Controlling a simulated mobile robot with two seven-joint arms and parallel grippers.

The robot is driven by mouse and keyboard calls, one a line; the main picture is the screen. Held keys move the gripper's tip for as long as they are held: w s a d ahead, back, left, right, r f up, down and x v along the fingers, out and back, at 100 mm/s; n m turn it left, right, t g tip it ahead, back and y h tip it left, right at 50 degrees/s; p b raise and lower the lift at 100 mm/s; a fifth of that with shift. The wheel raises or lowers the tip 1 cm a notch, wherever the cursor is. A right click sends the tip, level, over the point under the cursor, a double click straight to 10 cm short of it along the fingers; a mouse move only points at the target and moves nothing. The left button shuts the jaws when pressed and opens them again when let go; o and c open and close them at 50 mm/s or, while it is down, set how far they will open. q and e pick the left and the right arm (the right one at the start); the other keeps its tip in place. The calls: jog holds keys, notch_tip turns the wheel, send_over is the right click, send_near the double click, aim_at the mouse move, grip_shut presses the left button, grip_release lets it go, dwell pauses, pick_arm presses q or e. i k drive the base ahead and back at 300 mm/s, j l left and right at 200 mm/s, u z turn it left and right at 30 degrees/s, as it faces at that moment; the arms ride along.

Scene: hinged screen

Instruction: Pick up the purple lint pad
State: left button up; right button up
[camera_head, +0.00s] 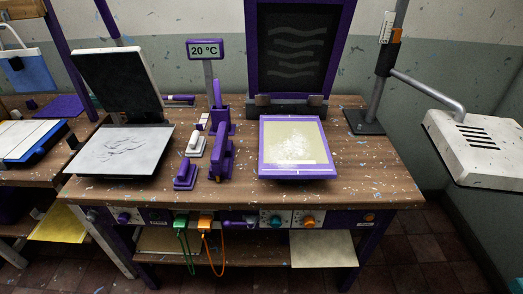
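Several purple items stand on the wooden workbench (350,165) between the two screen units. A small low purple pad-like block (185,178) with a raised grip lies near the front, left of centre; it looks most like the lint pad, but the picture is too small to be sure. A similar white piece (195,146) lies just behind it. A taller purple handled tool (221,158) stands close to its right, and another purple tool (221,122) stands behind that. Neither of my grippers shows in the head view.
A purple-framed screen (297,172) lies flat at the right. At the left is a grey-white platen (118,152) with a raised black panel (117,82). A temperature sign (206,50) stands behind the tools. A white vented unit (475,147) overhangs at the far right.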

aim_at(185, 179)
jog(key=i+l+u, duration=0.1)
jog(key=l+u, duration=0.55)
jog(key=i+l, duration=0.05)
jog(key=l, duration=0.05)
